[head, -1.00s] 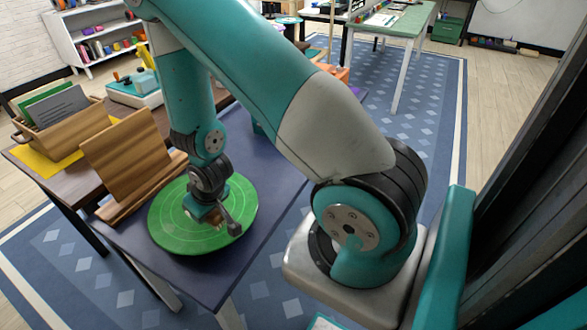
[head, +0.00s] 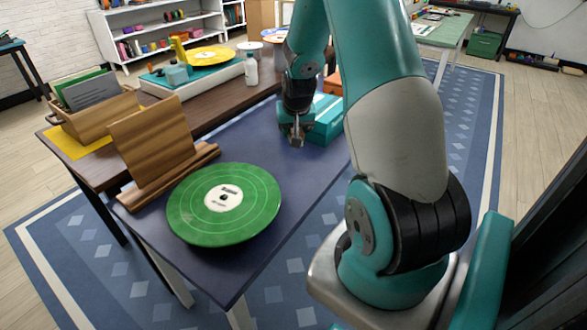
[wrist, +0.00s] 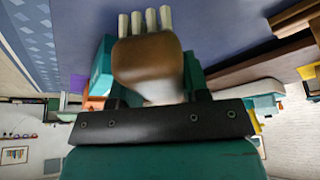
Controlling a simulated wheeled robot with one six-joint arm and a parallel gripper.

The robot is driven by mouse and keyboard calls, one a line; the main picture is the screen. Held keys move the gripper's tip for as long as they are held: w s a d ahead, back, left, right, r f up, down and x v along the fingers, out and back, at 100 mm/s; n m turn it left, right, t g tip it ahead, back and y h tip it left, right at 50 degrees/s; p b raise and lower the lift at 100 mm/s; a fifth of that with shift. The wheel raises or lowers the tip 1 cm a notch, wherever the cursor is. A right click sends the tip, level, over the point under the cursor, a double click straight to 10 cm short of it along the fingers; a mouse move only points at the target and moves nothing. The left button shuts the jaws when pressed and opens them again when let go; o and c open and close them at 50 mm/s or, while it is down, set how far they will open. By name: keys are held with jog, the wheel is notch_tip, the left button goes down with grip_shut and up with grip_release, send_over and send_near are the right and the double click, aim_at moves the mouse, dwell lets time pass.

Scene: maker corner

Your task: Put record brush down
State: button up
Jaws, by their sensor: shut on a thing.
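The record brush (wrist: 148,62) fills the middle of the wrist view, a brown body with several pale tufts at its far end. My gripper (head: 296,138) is shut on it. In the head view the gripper points down over the back part of the dark blue table (head: 285,185), left of a teal box (head: 327,122). The brush is small and mostly hidden there; I cannot tell whether it touches the tabletop.
A green record (head: 225,203) lies on the table's front part. A wooden stand (head: 152,147) is behind it on the left. A crate (head: 98,118), a turntable (head: 190,78) and a white bottle (head: 251,70) stand on the brown table behind. Blue tabletop between record and gripper is clear.

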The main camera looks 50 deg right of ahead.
aim_at(293, 171)
notch_tip(293, 171, down, 13)
jog(key=shift+f, duration=0.2)
jog(key=shift+f, duration=0.1)
jog(key=o, duration=0.9)
